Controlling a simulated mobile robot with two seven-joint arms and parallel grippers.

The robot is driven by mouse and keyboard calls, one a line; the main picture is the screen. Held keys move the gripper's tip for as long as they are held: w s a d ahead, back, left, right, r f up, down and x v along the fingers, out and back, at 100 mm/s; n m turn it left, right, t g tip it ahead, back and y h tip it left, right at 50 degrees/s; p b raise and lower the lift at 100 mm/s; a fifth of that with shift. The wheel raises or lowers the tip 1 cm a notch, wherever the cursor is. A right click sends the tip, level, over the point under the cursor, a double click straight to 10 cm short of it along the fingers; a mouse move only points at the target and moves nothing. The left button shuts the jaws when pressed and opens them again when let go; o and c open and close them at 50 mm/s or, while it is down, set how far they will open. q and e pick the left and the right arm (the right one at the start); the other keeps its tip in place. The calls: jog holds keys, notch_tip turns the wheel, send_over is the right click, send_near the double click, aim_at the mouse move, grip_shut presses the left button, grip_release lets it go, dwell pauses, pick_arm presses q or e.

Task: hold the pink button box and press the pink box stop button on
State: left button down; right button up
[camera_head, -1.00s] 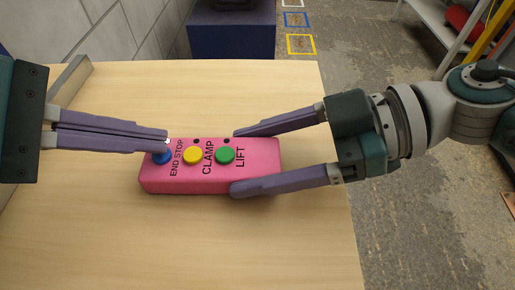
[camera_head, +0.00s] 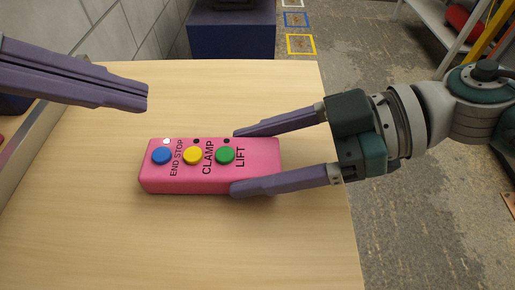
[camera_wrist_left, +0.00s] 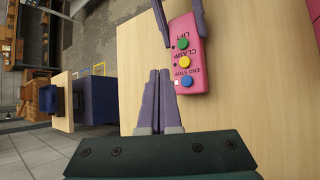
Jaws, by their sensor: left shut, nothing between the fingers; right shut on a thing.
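The pink button box (camera_head: 262,160) lies on the wooden table with a blue END STOP button (camera_head: 161,156), a yellow CLAMP button (camera_head: 192,156) and a green LIFT button (camera_head: 225,156). The small lamp (camera_head: 166,141) by the blue button is white; the other two lamps are dark. My right gripper (camera_head: 235,160) is shut on the box's right end, one finger along each long side. My left gripper (camera_head: 143,97) is shut and empty, apart from the box, above and left of the blue button. In the left wrist view the blue button (camera_wrist_left: 186,81) lies right of the left fingertips.
The table (camera_head: 250,235) is clear around the box. A wall and a raised edge run along its left side. A dark blue block (camera_head: 231,40) stands beyond the far edge, with coloured floor squares beside it.

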dwell(0.3)
jog(key=o, duration=1.5)
jog(key=shift+o, duration=0.2)
